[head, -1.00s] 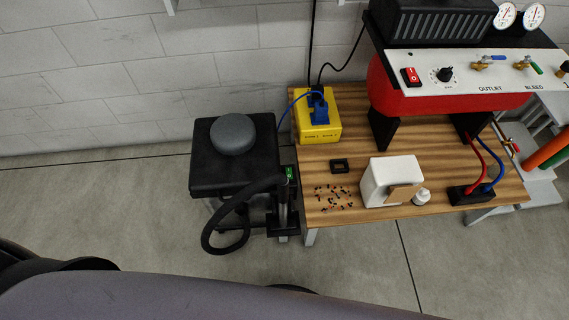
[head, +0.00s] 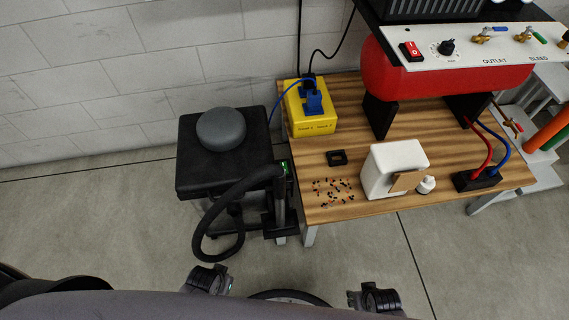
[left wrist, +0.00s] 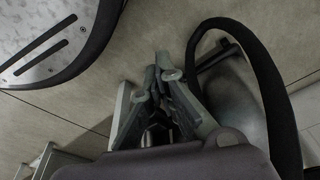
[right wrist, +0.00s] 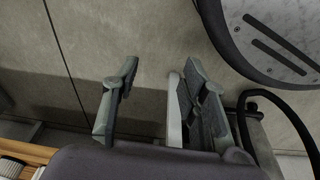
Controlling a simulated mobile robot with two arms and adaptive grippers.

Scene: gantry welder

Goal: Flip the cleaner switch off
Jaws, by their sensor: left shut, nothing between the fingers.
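The cleaner (head: 222,168) is a black box with a grey round cap and a black hose, left of the wooden bench in the head view. Its small switch (head: 285,168) shows green near the hose end, beside the bench's left edge. It is too small to tell its position. My left gripper (left wrist: 162,75) is shut and empty above the floor in the left wrist view, with a black hose to its right. My right gripper (right wrist: 158,68) is open and empty in the right wrist view. Dark parts of my right gripper (head: 375,298) show at the bottom of the head view, well apart from the switch.
The wooden bench (head: 430,212) carries a yellow box (head: 311,126), a white box (head: 383,172), a small bottle (head: 426,185) and scattered small bits. A red tank (head: 430,72) stands behind, under a panel with a red switch (head: 411,51). The floor before the bench is clear.

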